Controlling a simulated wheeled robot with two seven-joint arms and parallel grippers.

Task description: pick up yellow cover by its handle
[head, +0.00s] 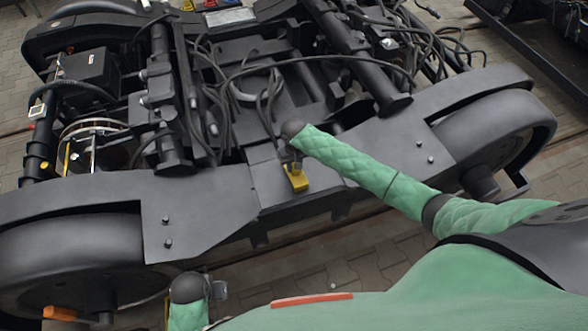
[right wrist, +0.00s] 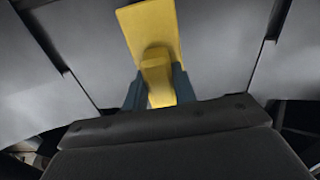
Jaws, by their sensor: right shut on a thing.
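The yellow cover (head: 296,180) is at the middle of the dark bogie frame's near side, just below my right gripper (head: 291,163). In the right wrist view the cover (right wrist: 148,28) is a flat yellow plate with a raised handle (right wrist: 157,72). The two dark fingers of my right gripper (right wrist: 158,90) are on either side of the handle and shut on it. The cover appears to lie against the grey frame. I cannot tell whether it touches it. Part of my left gripper (head: 219,290) shows at the bottom of the head view, away from the cover; its fingers are not clear.
The bogie frame (head: 200,205) spans the view, with a large wheel (head: 70,250) at left and another (head: 495,125) at right. Loose black cables (head: 330,60) and pipes crowd the area behind the cover. Paved floor (head: 385,255) shows in front of the frame.

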